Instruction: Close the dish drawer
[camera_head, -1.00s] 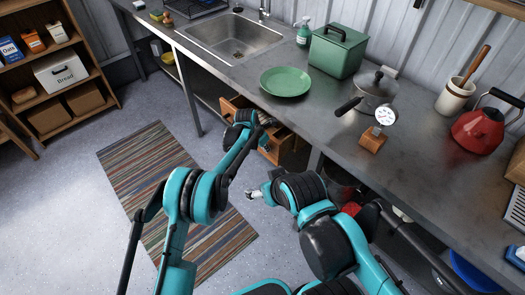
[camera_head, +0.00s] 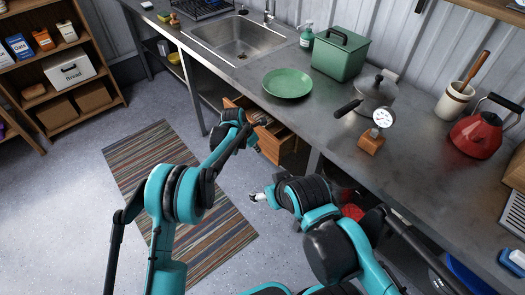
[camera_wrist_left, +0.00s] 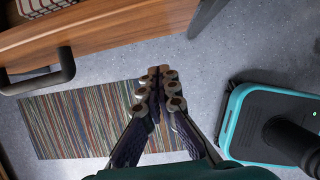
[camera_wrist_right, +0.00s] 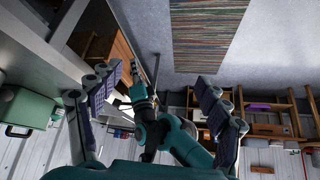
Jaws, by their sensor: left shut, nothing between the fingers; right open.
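The wooden dish drawer (camera_head: 270,146) stands open under the counter in the head view, partly hidden by my left arm. Its wooden front with a black bar handle (camera_wrist_left: 45,76) fills the upper left of the left wrist view. A little of its patterned contents shows at the top left corner there. My left gripper (camera_head: 257,149) is beside the drawer front; in the left wrist view (camera_wrist_left: 160,72) its fingers are shut and empty, apart from the handle. My right gripper (camera_wrist_right: 158,77) is open and empty. In the head view its tip (camera_head: 258,196) is in front of the counter, away from the drawer.
The metal counter (camera_head: 230,72) carries a green plate (camera_head: 287,83), a pot (camera_head: 374,97), a dial gauge on a wooden block (camera_head: 372,142) and a red kettle (camera_head: 479,135). A striped rug (camera_head: 150,150) lies on open floor. A shelf (camera_head: 105,85) stands at the left.

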